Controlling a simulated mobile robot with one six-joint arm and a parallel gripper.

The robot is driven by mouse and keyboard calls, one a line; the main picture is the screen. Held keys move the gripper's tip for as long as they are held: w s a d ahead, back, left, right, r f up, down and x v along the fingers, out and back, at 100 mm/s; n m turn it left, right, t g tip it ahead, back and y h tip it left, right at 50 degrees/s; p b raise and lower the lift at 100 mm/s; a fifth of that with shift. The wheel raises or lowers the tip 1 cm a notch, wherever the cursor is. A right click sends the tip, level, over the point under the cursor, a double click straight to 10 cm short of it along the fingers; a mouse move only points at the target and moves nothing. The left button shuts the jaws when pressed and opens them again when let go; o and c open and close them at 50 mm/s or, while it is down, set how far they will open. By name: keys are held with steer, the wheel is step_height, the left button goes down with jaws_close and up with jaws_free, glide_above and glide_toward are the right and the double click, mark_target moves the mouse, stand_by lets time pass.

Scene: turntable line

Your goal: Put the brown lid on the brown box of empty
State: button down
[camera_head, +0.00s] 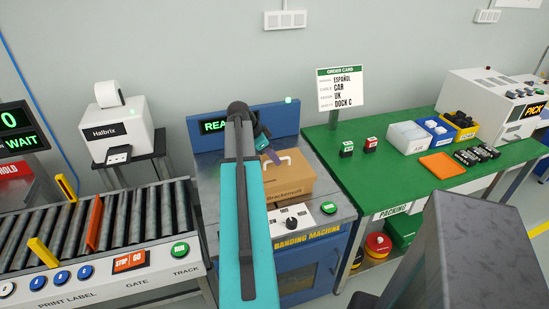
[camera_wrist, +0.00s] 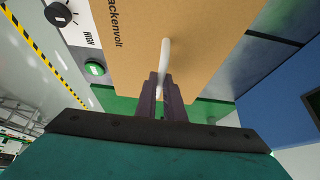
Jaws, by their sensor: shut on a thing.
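A brown box (camera_head: 290,189) with "Brackenvolt" lettering sits on the banding machine in the head view. Its brown top, which looks like the lid (camera_head: 290,170), carries a white handle (camera_head: 287,158). The wrist view shows the brown lid (camera_wrist: 205,35) close up with the white handle (camera_wrist: 165,52) standing from it. My gripper (camera_wrist: 163,78) is shut on this handle; in the head view my gripper (camera_head: 272,157) is partly hidden by my arm. I cannot tell whether the lid rests fully on the box or sits slightly above it.
The banding machine (camera_head: 300,248) has a dial and a green button in front. A roller conveyor (camera_head: 120,220) lies to the left. The green packing table (camera_head: 400,170) to the right holds bins, small boxes and an order card (camera_head: 340,90). A blue panel (camera_head: 278,118) rises behind the box.

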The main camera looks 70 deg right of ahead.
steer(key=c, duration=1.8)
jaws_free()
steer(key=b+v, duration=0.2)
steer(key=v, duration=1.2)
steer(key=shift+f, duration=0.1)
